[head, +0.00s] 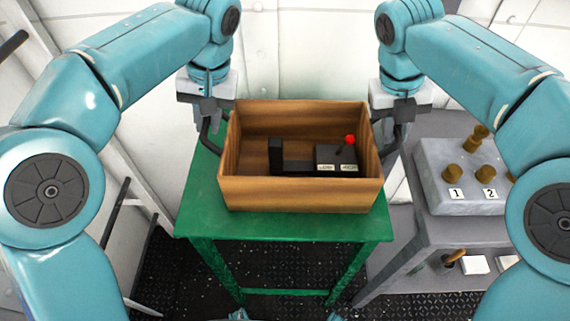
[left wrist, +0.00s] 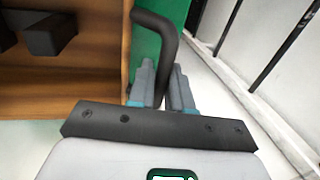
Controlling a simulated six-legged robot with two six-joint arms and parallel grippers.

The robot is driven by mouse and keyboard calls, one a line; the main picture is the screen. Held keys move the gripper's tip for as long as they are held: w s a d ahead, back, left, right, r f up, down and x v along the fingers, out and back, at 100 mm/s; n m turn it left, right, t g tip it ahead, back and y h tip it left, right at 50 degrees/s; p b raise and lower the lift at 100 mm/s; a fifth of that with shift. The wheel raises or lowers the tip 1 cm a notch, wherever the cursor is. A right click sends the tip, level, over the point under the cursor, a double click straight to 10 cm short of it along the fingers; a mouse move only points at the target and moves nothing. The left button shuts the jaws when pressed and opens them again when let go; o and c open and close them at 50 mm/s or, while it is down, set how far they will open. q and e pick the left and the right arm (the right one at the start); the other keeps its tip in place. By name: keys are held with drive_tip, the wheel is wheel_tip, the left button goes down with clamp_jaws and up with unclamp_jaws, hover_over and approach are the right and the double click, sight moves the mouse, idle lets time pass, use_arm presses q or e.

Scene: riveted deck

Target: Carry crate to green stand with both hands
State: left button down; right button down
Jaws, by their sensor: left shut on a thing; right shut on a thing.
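The wooden crate (head: 300,194) is over the green stand (head: 210,225), upright and level. I cannot tell whether its bottom touches the stand's top. A dark device with a red knob (head: 349,140) is inside the crate. My left gripper (head: 208,122) is shut on the crate's left black handle, which shows clearly in the left wrist view (left wrist: 153,28). My left gripper's fingers (left wrist: 162,85) sit on both sides of that handle. My right gripper (head: 399,125) is shut on the crate's right handle (head: 392,150), partly hidden by the gripper body.
A grey table (head: 460,232) stands at the right, carrying a grey block (head: 440,185) with brass knobs and number labels. A dark railing (head: 115,215) is at the left. The dark riveted floor (head: 200,285) shows below the stand. A pale padded wall is behind.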

use_arm(q)
drive_tip(key=c, duration=1)
unclamp_jaws()
drive_tip(key=shift+c, duration=0.2)
use_arm(e)
drive_tip(key=c, duration=1)
unclamp_jaws()
drive_tip(key=shift+c, duration=0.2)
drive_tip(key=shift+w+a+r, duration=0.1)
drive_tip(key=shift+r, duration=0.05)
use_arm(q)
drive_tip(key=v, duration=0.7)
drive_tip(key=shift+r, duration=0.3)
use_arm(e)
drive_tip(key=v, duration=0.7)
use_arm(q)
drive_tip(key=shift+s, duration=0.1)
use_arm(e)
drive_tip(key=shift+r, duration=0.1)
